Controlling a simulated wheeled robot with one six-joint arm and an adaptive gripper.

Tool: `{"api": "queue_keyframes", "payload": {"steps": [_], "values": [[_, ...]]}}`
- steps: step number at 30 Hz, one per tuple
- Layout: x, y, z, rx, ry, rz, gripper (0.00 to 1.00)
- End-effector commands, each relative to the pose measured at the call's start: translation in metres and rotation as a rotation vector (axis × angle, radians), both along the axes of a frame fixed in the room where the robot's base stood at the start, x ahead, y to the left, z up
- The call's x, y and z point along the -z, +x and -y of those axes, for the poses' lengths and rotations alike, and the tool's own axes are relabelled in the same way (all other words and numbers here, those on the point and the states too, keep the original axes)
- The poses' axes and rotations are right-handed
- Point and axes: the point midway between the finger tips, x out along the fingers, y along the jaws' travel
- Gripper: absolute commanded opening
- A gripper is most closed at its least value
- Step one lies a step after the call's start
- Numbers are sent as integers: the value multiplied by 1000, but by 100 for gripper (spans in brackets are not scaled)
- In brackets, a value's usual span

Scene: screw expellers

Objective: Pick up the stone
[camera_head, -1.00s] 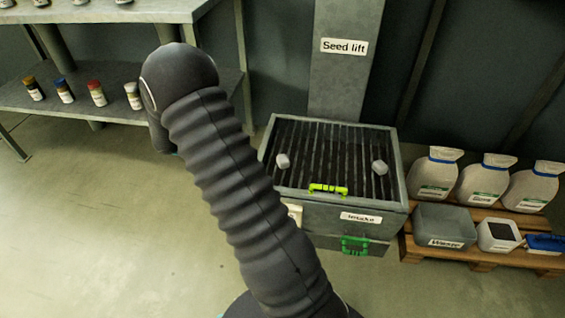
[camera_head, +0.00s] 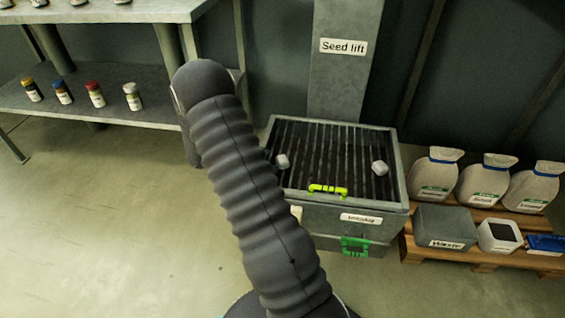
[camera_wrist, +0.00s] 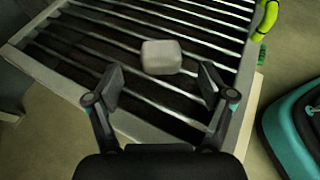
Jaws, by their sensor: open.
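Two pale grey stones lie on the dark slatted grate of the seed lift's intake box (camera_head: 399,170). The left stone (camera_head: 283,161) is near the grate's left side, and the right stone (camera_head: 379,168) is near its right side. In the wrist view one stone (camera_wrist: 161,57) lies on the bars, just beyond and between my fingertips. My gripper (camera_wrist: 161,88) is open and empty, its two fingers apart above the grate's edge. In the head view my arm hides the gripper.
A yellow-green handle (camera_head: 328,190) stands at the grate's front edge, with a green latch (camera_head: 355,246) below. A pallet (camera_head: 480,263) at right holds several sacks, a grey waste bin (camera_head: 446,227) and a white container (camera_head: 499,236). A shelf (camera_head: 90,97) with small bottles is at left.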

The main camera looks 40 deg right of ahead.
Motion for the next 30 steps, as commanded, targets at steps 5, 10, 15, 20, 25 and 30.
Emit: {"api": "queue_keyframes", "payload": {"steps": [5,10,15,20,25,30], "values": [[7,-6,13,4,1,0,81],[16,-15,34,4,0,-1,81],[20,-18,44,2,1,1,81],[20,-18,44,1,1,1,81],[20,-18,44,1,1,1,41],[20,-18,44,1,0,1,12]]}}
